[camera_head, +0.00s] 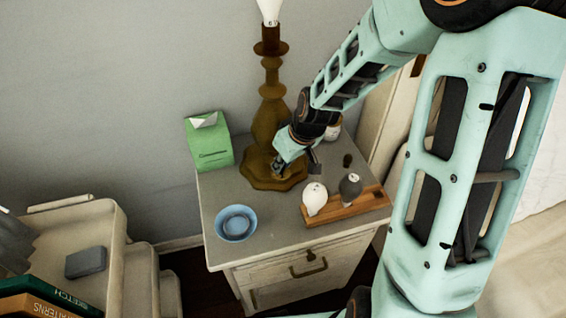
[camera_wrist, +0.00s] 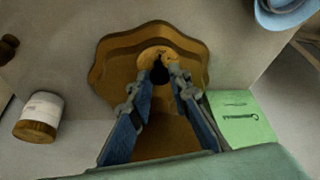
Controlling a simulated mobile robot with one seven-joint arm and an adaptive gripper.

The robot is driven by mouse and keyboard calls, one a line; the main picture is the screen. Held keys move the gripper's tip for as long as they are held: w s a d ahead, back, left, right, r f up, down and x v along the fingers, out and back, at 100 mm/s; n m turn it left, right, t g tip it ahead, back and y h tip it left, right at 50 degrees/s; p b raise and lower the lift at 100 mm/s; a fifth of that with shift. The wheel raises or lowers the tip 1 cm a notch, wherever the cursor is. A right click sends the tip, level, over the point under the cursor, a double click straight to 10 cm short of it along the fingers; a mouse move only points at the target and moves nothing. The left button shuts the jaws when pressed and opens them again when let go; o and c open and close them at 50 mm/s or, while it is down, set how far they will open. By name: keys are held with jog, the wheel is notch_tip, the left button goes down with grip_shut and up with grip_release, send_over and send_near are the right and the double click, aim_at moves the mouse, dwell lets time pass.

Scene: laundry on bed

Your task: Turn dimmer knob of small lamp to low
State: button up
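The small lamp (camera_head: 268,110) is brown-gold with a turned stem and a wavy-edged base. It stands upright on the nightstand, and its white bulb (camera_head: 270,10) is at the top edge. My gripper (camera_head: 296,168) is low at the right front side of the lamp base. In the wrist view the scalloped lamp base (camera_wrist: 110,68) lies beyond my gripper (camera_wrist: 157,80). Its two fingers are apart, with a small dark part (camera_wrist: 160,72) that looks like the knob between or just beyond the tips. I cannot tell whether they touch it. The knob's setting is not readable.
The nightstand top (camera_head: 215,200) holds a green tissue box (camera_head: 208,140), a blue bowl (camera_head: 236,223) and a wooden tray (camera_head: 372,200) with two shakers. A white-and-brown jar (camera_wrist: 40,115) is near the gripper. A shelf with books (camera_head: 45,300) is at left.

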grip_shut()
jog(key=shift+f+m+b, duration=0.1)
jog(key=shift+m+b, duration=0.2)
jog(key=shift+b, duration=0.2)
jog(key=shift+a+f+m+h+b, duration=0.15)
jog(key=shift+m+h+b, duration=0.2)
jog(key=shift+b, duration=0.3)
jog(key=m+b, duration=0.2)
jog(key=shift+s+a+m+t+h+b, duration=0.1)
jog(key=shift+a+m+t+h+b, duration=0.05)
jog(key=shift+m+t+h+b, duration=0.2)
jog(key=m+h+b, duration=0.2)
jog(key=m+b, duration=0.3)
jog(key=b, duration=0.1)
jog(key=shift+a, duration=0.1)
jog(key=shift+a+m+h+b, duration=0.1)
jog(key=shift+m+h+b, duration=0.4)
jog(key=shift+m+b, duration=0.65)
jog(key=shift+r+m, duration=0.2)
jog(key=shift+m, duration=0.15)
